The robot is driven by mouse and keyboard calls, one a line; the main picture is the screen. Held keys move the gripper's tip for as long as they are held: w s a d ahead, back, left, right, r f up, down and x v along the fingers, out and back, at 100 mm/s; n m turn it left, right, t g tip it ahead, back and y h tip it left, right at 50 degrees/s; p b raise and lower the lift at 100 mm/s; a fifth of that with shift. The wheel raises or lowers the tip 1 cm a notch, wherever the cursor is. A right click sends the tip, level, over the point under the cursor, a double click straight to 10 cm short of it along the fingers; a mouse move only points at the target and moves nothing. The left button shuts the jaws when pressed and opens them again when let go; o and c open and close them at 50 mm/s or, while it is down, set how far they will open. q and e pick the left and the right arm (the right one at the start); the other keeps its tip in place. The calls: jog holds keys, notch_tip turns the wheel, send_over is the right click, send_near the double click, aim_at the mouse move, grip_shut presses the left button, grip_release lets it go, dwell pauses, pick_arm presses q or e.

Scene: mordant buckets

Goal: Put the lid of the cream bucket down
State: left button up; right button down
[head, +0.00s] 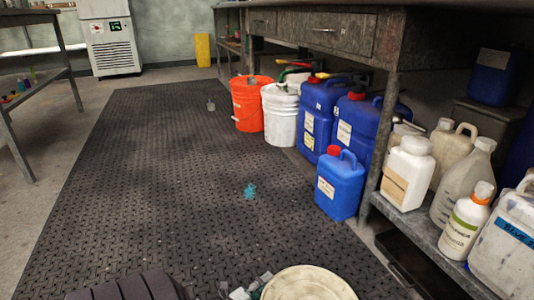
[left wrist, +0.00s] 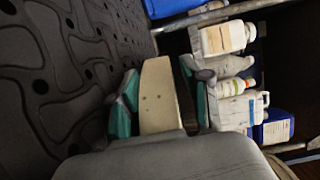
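A round cream lid (head: 310,284) shows at the bottom edge of the head view, cut off by the frame. My left gripper (head: 250,288) is at its left edge. In the left wrist view the lid (left wrist: 158,95) stands edge-on between the teal fingertips of my left gripper (left wrist: 155,104), which is shut on it. The lid appears held above the floor. A whitish bucket (head: 281,118), likely the cream bucket, stands on the floor by the bench; its top is partly unclear. My right gripper is not in view.
An orange bucket (head: 248,108) stands left of the whitish one. Blue canisters (head: 340,188) stand to its right. A low shelf (head: 425,235) holds several bottles. The black mat (head: 150,190) is mostly clear, with a small teal piece (head: 250,191) and a small dark object (head: 211,105).

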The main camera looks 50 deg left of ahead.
pick_arm(q)
jog(key=s+p, duration=0.1)
jog(key=s, duration=0.3)
jog(key=s+p, duration=0.1)
jog(key=s, duration=0.2)
jog(key=s+p, duration=0.1)
jog(key=s, duration=0.3)
jog(key=shift+s+d, duration=0.3)
jog(key=shift+d, duration=0.05)
